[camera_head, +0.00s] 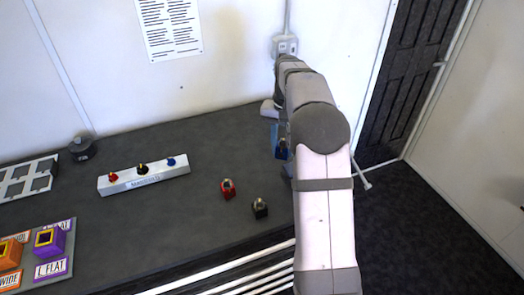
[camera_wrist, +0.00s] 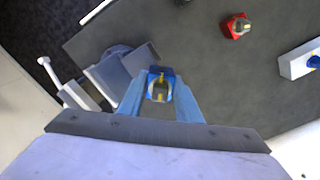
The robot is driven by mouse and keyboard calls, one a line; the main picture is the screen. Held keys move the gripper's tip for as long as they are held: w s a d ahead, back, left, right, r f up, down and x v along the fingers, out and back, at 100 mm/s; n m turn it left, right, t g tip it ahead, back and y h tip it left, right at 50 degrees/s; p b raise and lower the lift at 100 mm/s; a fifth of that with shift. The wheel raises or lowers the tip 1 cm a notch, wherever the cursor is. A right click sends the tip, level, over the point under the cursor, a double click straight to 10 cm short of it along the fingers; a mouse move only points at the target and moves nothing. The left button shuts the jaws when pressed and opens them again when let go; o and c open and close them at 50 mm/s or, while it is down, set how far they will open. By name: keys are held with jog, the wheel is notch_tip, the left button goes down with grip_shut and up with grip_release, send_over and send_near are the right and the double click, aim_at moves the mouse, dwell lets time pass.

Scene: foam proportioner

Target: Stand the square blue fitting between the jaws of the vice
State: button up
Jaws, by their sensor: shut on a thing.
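The square blue fitting (camera_wrist: 155,71) is held between the light blue fingers of my gripper (camera_wrist: 158,90) in the wrist view. Its opening shows yellow and grey inside. The grey vice (camera_wrist: 104,76) is just left of the fitting in the wrist view, with its pale handle bar further left. I cannot tell the height of the fitting over the bench or its exact gap to the jaws. In the head view my arm hides most of the vice, and its handle (camera_head: 363,177) shows to the right of the arm. The blue fitting (camera_head: 281,150) shows at the arm's left edge.
A red fitting (camera_head: 228,188) and a black fitting (camera_head: 260,209) stand on the grey bench (camera_head: 190,220). A white block with coloured knobs (camera_head: 143,178) lies further left. Orange and purple square holders (camera_head: 50,241) are at the lower left. The bench ends near the vice.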

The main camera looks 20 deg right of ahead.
jog(key=s+d+m+p, duration=0.1)
jog(key=d+m, duration=0.2)
jog(key=d, duration=0.1)
jog(key=s+d+r+m+p, duration=0.1)
jog(key=d+m, duration=0.2)
jog(key=d, duration=0.2)
jog(key=s+d+r+m+p, duration=0.1)
jog(key=d+m, duration=0.3)
jog(key=d, duration=0.1)
jog(key=shift+s+r, duration=0.1)
jog(key=shift+r, duration=0.05)
jog(key=shift+f, duration=0.25)
jog(key=shift+f+b, duration=0.7)
jog(key=shift+b, duration=0.3)
jog(key=shift+f+b, duration=0.5)
jog(key=shift+f, duration=1.15)
jog(key=o, duration=1.3)
